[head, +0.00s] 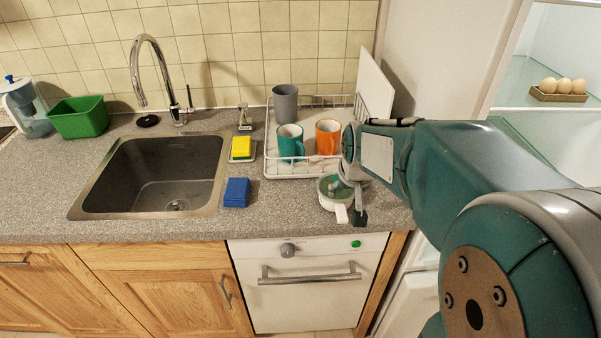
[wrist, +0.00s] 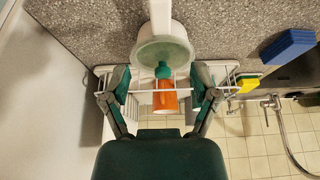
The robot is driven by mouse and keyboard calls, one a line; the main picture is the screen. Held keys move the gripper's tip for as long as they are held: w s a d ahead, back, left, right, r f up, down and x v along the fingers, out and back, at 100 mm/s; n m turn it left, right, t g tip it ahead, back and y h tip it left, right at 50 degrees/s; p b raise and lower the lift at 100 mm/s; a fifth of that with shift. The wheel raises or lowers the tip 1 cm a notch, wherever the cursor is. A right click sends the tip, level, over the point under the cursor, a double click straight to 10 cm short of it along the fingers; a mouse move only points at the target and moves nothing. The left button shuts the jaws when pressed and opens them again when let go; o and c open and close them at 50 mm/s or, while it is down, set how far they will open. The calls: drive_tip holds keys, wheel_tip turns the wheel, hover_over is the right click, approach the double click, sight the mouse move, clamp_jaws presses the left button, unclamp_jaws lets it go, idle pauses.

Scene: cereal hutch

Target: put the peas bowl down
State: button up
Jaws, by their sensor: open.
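The peas bowl (head: 328,203) is a white bowl with a green inside and a white handle (head: 342,214). It appears to sit on the counter near the front edge, in front of the dish rack. The bowl also shows in the wrist view (wrist: 150,53), with its handle pointing to the top of the picture. My gripper (wrist: 162,86) is open, its two fingers spread apart below the bowl in that picture. In the head view my gripper (head: 349,201) is at the bowl's right side and partly covers it. I cannot tell whether a finger touches it.
The white dish rack (head: 285,171) holds a teal mug (head: 289,146), an orange mug (head: 327,140) and a grey cup (head: 285,103). A blue sponge (head: 236,193) and a yellow sponge (head: 241,147) lie by the sink (head: 150,175). Counter between blue sponge and bowl is clear.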

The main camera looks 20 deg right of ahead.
sight(341, 206)
drive_tip(key=shift+w+f, duration=0.2)
drive_tip(key=shift+w, duration=0.15)
drive_tip(key=x, duration=0.4)
drive_tip(key=shift+w+a+f, duration=0.1)
drive_tip(key=shift+a+f, duration=0.2)
drive_tip(key=shift+f, duration=0.05)
drive_tip(key=x, duration=0.5)
drive_tip(key=shift+d, duration=0.35)
drive_tip(key=shift+f, duration=0.45)
clamp_jaws()
